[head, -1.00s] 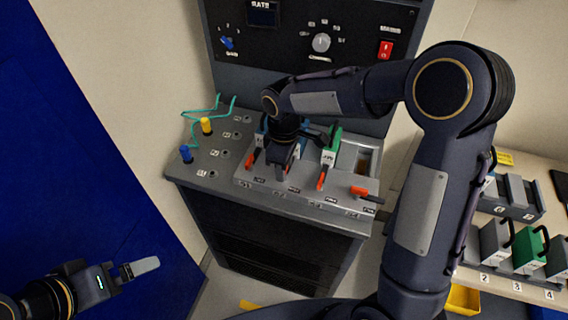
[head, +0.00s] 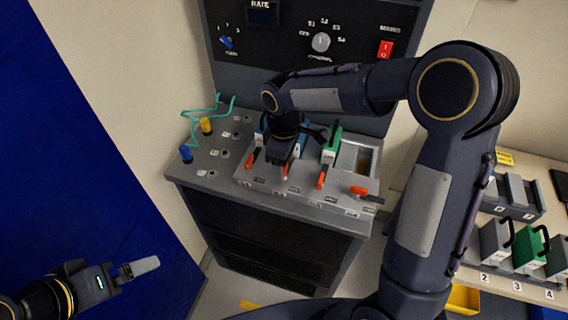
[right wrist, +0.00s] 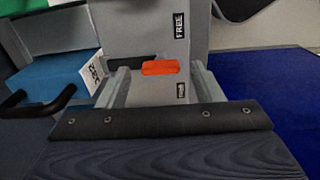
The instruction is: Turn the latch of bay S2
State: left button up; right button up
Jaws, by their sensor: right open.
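The sloped grey console (head: 215,183) has a row of bays with orange-tipped latches along the front. The S2 latch (head: 285,173) shows just below my right gripper (head: 281,160). In the right wrist view this orange latch (right wrist: 160,68) appears between the two open grey fingers (right wrist: 160,88), with nothing held; whether a finger touches it I cannot tell. A FREE label (right wrist: 180,25) is beside it. A blue module (head: 303,141) is partly hidden by my gripper. My left gripper (head: 138,268) is far from the console at lower left; its opening is unclear.
Other latches are at S1 (head: 250,159), S3 (head: 321,180) and S4 (head: 359,191), the last turned sideways. A green module (head: 331,148) stands close on the right. Yellow (head: 206,126) and blue (head: 186,153) plugs with a teal cable are at left.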

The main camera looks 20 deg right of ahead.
notch_tip(320, 180, up, 7)
jog(key=shift+f, duration=0.1)
dwell(0.6)
jog(key=s+d+m+t+y, duration=0.2)
jog(key=s+m, duration=0.4)
jog(key=s, duration=0.5)
jog(key=s+d+m+t+y, duration=0.1)
jog(key=s+d+m+t, duration=0.2)
jog(key=s, duration=0.8)
jog(key=d+m, duration=0.2)
jog(key=m, duration=0.1)
jog(key=shift+s+r+m+t+y, duration=0.3)
jog(key=shift+m+y, duration=0.1)
